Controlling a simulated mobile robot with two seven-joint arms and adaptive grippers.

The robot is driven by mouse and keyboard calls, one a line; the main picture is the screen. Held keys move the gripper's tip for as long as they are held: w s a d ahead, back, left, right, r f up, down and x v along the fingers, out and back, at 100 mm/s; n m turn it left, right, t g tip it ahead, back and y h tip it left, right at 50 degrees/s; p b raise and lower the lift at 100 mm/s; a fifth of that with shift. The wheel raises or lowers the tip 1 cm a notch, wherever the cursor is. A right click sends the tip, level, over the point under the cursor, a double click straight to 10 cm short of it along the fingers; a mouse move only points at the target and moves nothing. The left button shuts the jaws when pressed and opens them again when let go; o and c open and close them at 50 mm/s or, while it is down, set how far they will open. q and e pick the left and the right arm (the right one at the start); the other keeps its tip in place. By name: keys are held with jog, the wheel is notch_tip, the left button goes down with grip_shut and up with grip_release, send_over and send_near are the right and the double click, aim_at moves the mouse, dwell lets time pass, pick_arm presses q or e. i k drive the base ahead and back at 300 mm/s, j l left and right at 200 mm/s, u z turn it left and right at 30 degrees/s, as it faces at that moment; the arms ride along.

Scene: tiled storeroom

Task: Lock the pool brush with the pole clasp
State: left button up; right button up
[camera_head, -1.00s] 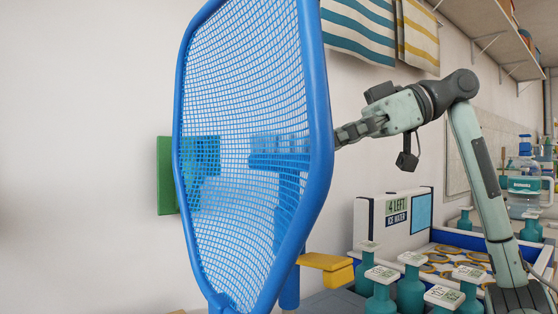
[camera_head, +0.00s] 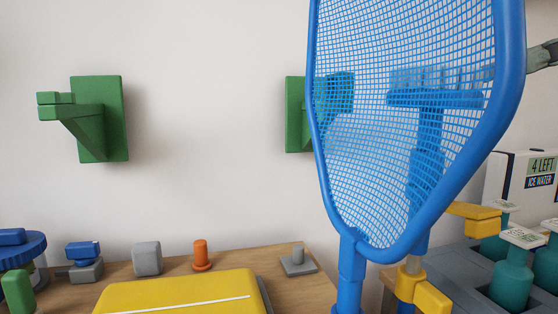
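A blue pool brush (camera_head: 435,98) stands upright, seen through the mesh of a large blue net. Its blue stem runs down behind the net's rim. A yellow clasp (camera_head: 430,297) sits low by the pole, just below the rim; whether it is open or closed I cannot tell. Another yellow block (camera_head: 475,217) sticks out to the right, higher up. The end of my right gripper (camera_head: 541,57) shows at the right edge, beside the net's rim and right of the brush head. The rim hides its tips, so its opening is unclear. My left gripper is not in view.
The blue net (camera_head: 375,190) stands close in front and blocks much of the right side. Green wall brackets (camera_head: 98,118) are on the left and middle. A wooden table (camera_head: 180,266) holds a yellow case (camera_head: 185,290) and small parts. Teal bottles (camera_head: 512,270) stand at the right.

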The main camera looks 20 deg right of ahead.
aim_at(480, 221)
jog(key=k+j, duration=0.1)
jog(key=k, duration=0.9)
